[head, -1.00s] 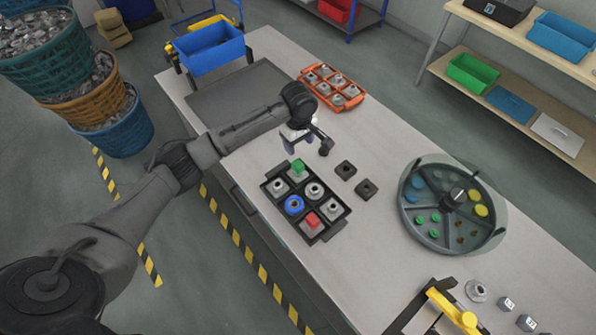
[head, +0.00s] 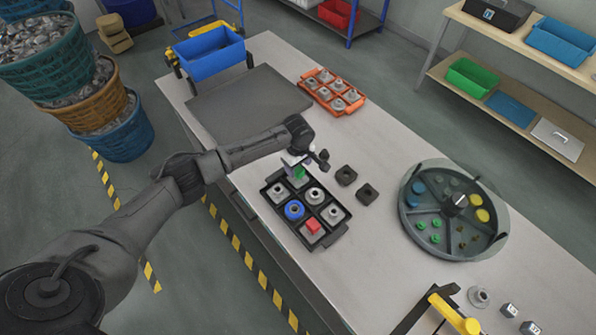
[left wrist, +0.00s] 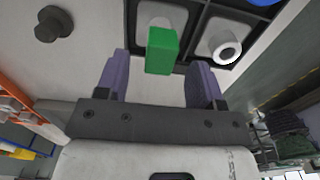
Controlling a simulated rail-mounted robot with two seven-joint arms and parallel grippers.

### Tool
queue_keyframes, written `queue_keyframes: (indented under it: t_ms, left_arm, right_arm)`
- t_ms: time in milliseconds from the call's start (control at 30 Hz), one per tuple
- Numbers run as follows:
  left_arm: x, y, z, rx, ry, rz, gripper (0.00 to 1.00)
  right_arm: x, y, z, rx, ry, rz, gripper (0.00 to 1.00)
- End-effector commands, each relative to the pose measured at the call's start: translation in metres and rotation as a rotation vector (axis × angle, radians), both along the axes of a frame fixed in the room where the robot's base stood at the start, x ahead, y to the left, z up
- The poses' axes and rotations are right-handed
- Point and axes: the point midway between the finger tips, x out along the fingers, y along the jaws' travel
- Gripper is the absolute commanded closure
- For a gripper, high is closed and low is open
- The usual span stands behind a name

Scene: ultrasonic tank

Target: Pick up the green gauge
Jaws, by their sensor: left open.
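The green gauge (head: 299,173) is a small green block in the far compartment of the black tray (head: 338,233). It stands out clearly in the left wrist view (left wrist: 162,50), at the top middle. My left gripper (head: 296,160) is just above the far end of the tray. In the left wrist view the two purple fingers (left wrist: 162,82) are open, and the green gauge shows between and a little beyond their tips. I cannot tell whether the fingers are level with it. My right gripper is not in view.
The tray also holds a blue ring (head: 294,210), a red block (head: 313,226) and several grey parts. An orange tray (head: 333,92) stands farther back, and a round divided dish (head: 453,211) to the right.

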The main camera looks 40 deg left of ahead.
Motion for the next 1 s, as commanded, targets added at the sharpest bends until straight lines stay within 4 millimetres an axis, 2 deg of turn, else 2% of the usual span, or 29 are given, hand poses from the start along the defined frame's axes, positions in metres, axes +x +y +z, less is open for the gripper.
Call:
queue_keyframes:
  t_ms: [200, 533, 1000]
  left_arm:
    - [-0.001, -0.001, -0.024, -0.001, 0.001, -0.001, 0.38]
    - [0.000, -0.001, -0.029, -0.001, -0.001, -0.001, 0.38]
    - [-0.001, -0.001, -0.029, 0.000, 0.000, -0.001, 0.82]
  right_arm:
    - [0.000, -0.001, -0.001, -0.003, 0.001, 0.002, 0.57]
    - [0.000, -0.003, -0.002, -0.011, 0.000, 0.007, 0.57]
    - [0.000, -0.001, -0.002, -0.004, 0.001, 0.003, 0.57]
